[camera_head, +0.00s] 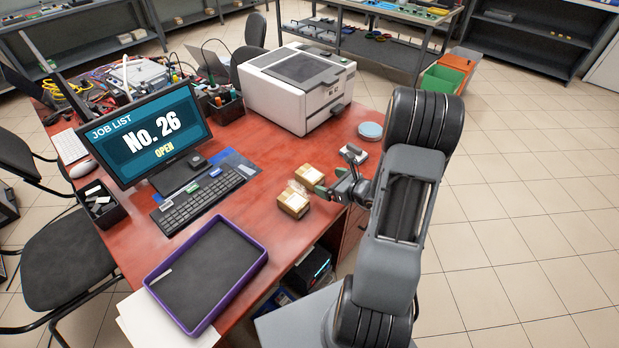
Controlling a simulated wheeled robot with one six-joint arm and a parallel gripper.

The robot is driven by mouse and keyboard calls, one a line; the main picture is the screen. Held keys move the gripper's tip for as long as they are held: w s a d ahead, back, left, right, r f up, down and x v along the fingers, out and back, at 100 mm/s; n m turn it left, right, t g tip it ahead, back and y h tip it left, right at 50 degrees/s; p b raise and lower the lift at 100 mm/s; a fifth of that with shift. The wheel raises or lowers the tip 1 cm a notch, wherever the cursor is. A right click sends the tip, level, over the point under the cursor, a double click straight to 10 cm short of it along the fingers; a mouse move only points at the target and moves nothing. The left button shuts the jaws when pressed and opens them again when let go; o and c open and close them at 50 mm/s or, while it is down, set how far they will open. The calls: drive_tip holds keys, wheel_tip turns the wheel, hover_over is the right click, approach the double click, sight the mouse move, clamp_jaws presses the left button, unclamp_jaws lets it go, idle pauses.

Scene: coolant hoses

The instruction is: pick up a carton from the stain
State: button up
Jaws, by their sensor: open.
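Two small tan cartons lie on the red desk (235,143) near its right edge. The nearer carton (293,202) has a pale strip on top. The farther carton (308,176) sits just behind it and slightly right. My gripper (325,190) reaches in from the right, low beside the cartons. Its jaws are open, and I see nothing held in them. I cannot tell whether a finger touches either carton. I cannot make out a distinct stain; the cartons and gripper may cover it.
A keyboard (198,200) and a monitor (150,137) stand left of the cartons. A purple-rimmed tray (264,262) lies in front. A white boxy machine (297,88) and a round pale blue disc (370,130) are behind. Bare desk lies between keyboard and cartons.

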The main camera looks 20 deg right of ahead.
sight(316, 178)
drive_tip(key=shift+p+x, duration=0.4)
drive_tip(key=shift+x, duration=3.35)
drive_tip(key=shift+s+a, duration=0.1)
drive_tip(key=shift+a, duration=0.05)
drive_tip(key=shift+c, duration=0.3)
drive_tip(key=c, duration=0.9)
drive_tip(key=shift+c, duration=0.2)
